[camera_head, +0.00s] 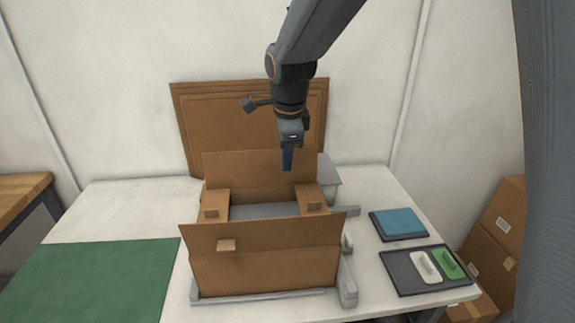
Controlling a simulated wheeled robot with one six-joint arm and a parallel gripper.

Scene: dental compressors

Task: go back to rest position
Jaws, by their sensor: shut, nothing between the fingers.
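My gripper (287,160) hangs from the arm, pointing down, above the back right part of an open cardboard box. It is shut and holds nothing. The open box (265,272) stands on the white table, with its front and back flaps raised and something grey inside. The gripper's tips appear in front of the raised back flap (255,168); I cannot tell the exact gap.
A green mat (95,280) lies at the left. A blue pad (399,224) and a dark tray (400,272) with white and green pieces lie at the right. Flat cardboard sheets (225,115) lean on the wall. A grey frame (347,285) borders the box.

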